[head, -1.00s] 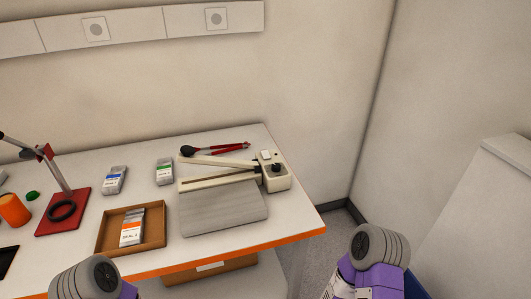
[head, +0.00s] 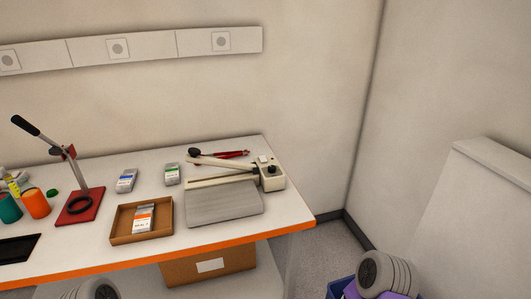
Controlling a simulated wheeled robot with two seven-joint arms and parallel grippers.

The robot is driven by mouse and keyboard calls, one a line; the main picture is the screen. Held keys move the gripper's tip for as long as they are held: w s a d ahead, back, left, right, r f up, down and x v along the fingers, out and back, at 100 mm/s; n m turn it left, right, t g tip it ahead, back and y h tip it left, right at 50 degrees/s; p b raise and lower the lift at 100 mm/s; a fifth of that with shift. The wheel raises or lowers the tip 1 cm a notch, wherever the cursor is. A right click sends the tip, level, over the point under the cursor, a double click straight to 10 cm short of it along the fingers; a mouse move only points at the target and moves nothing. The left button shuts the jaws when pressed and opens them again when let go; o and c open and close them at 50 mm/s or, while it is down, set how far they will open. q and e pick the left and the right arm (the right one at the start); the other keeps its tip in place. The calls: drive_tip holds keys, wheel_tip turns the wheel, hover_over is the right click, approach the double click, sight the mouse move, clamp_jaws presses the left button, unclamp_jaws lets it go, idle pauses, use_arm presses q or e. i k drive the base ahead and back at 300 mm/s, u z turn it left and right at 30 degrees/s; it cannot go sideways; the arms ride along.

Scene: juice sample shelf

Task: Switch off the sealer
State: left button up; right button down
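The sealer (head: 230,180) stands at the right end of the white table. It has a cream body, a raised arm with a black knob at its left end, and a grey sheet or plate in front. Its right end block has a black dial (head: 272,169) and a small white switch-like part (head: 263,159). I cannot tell the switch position. My two arms show only as grey and purple links at the bottom edge, well short of the table top. Neither gripper is in view.
A cardboard tray (head: 118,238) with a sachet stands left of the sealer. Two sachets lie behind it. A red-based lever press (head: 78,218) and orange and teal containers are further left. Red-handled pliers or similar lie behind the sealer. A wall meets the floor at right.

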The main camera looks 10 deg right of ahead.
sight(262, 158)
drive_tip(key=z, duration=0.75)
drive_tip(key=i, duration=0.65)
drive_tip(key=u, duration=1.5)
